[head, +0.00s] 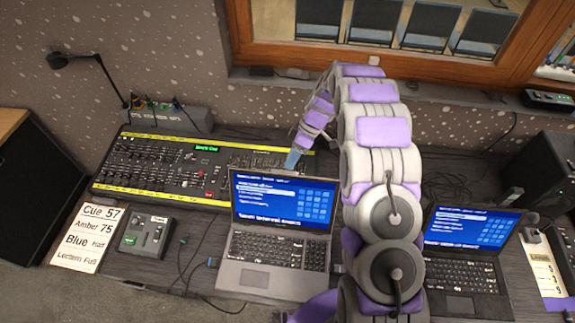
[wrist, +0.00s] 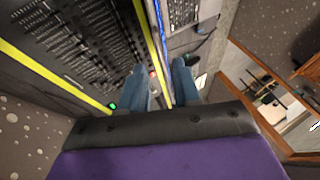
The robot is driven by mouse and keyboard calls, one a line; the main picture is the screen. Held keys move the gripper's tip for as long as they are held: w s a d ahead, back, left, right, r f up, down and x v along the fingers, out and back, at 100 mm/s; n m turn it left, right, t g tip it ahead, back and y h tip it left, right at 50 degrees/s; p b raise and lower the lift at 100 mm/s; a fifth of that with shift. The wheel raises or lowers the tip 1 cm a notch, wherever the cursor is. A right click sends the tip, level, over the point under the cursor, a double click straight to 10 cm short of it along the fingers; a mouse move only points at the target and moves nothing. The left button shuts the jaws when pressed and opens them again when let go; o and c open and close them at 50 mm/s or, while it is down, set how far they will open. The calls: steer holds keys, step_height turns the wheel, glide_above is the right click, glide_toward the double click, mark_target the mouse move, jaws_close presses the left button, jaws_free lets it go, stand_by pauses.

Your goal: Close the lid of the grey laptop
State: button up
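The grey laptop (head: 258,275) stands on the desk left of my arm, its lid (head: 284,227) raised and its blue screen lit. The lid's edge shows as a thin strip in the wrist view (wrist: 158,35), with part of the keyboard (wrist: 183,12) beyond it. My gripper (head: 292,160) is at the top edge of the lid, on its back side in the head view. In the wrist view my gripper (wrist: 161,88) has its two blue fingers apart, one on each side of the lid-edge strip. I cannot tell whether they touch the lid.
A black laptop (head: 462,275), also open, stands to the right, partly behind my arm. A fader console (head: 150,170) with yellow edges lies behind and left of the grey laptop. A small control box (head: 147,236) and a cue sheet (head: 88,235) lie left. Cables cross the desk.

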steer(key=shift+x, duration=1.75)
steer(key=shift+c, duration=0.4)
jaws_close()
